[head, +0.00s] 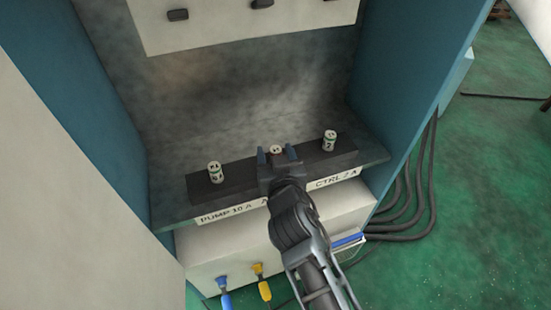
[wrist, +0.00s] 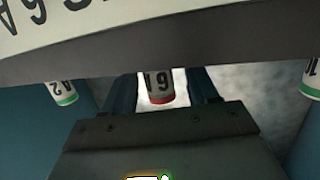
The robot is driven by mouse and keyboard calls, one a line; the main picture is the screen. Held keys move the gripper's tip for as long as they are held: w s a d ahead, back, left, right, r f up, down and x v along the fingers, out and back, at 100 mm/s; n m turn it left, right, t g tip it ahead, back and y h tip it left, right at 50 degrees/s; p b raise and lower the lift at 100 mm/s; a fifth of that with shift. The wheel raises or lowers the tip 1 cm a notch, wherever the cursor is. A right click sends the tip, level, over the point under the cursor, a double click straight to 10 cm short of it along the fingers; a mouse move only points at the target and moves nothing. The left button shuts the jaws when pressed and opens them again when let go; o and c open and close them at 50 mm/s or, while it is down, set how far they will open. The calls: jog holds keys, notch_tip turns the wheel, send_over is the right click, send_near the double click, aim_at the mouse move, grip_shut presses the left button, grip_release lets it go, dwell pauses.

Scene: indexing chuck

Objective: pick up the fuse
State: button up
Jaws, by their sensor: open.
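Three small white printed fuses stand upright in a row on a dark holder block (head: 238,174): a left fuse (head: 215,172), a middle fuse (head: 276,150) and a right fuse (head: 329,141). My gripper (head: 276,155) is open at the middle fuse, one finger on each side of it. In the wrist view the middle fuse (wrist: 158,87) has a red band and shows between the two dark fingers of my gripper (wrist: 161,90), with gaps on both sides. I cannot tell how deep it sits between them. The outer fuses (wrist: 61,92) (wrist: 311,80) have green bands.
The block sits on a grey shelf inside a cabinet with blue side walls (head: 405,80). White labels (head: 228,215) run along its front; my gripper hides part of the middle one. Below are a pale box (head: 220,247) with blue and yellow plugs and, at right, black cables (head: 425,190).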

jog(key=c, duration=1)
jog(key=shift+r, duration=0.1)
jog(key=shift+c, duration=0.2)
